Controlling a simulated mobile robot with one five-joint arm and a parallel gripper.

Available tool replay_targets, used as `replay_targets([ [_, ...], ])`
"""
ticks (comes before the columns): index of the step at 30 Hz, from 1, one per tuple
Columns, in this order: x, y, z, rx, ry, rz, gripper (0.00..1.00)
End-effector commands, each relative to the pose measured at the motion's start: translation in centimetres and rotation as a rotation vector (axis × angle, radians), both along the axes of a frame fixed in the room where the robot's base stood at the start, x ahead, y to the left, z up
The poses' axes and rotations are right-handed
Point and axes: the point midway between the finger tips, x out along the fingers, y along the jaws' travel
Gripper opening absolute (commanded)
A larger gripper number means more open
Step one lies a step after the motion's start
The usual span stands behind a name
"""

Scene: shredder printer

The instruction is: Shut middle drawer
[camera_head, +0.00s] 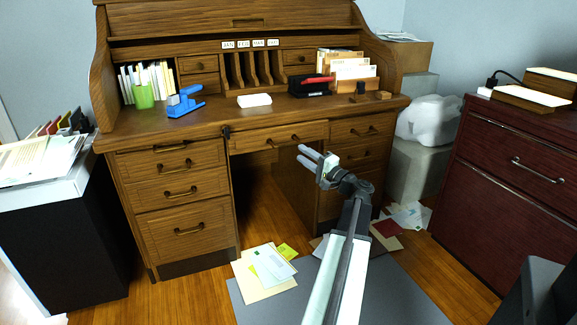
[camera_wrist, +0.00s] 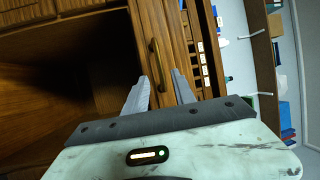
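The wide middle drawer (camera_head: 279,138) is in the desk's centre, above the dark knee space. Its wooden front carries a brass handle (camera_head: 283,144). How far it stands out, if at all, is hard to tell. In the wrist view, which is turned on its side, the drawer front (camera_wrist: 145,30) and handle (camera_wrist: 154,64) show beyond the fingers. My gripper (camera_head: 301,154) is in front of the desk, just below the drawer's right part in the head view. Its fingers (camera_wrist: 160,74) are apart with nothing between them. I see no clear contact with the drawer.
Drawer stacks flank the knee space, left (camera_head: 182,190) and right (camera_head: 359,155). Papers (camera_head: 266,270) lie on the floor. A dark red cabinet (camera_head: 520,190) stands at right, a black cabinet (camera_head: 65,245) at left.

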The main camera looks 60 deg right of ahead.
Motion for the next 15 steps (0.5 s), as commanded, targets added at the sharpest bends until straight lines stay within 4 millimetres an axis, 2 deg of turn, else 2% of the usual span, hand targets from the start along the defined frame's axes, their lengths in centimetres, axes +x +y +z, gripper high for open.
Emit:
replay_targets([
  [6, 0.7, -0.2, 0.2, -0.001, 0.001, 0.002, 0.31],
  [15, 5.9, -1.3, 1.2, -0.002, 0.002, 0.004, 0.31],
])
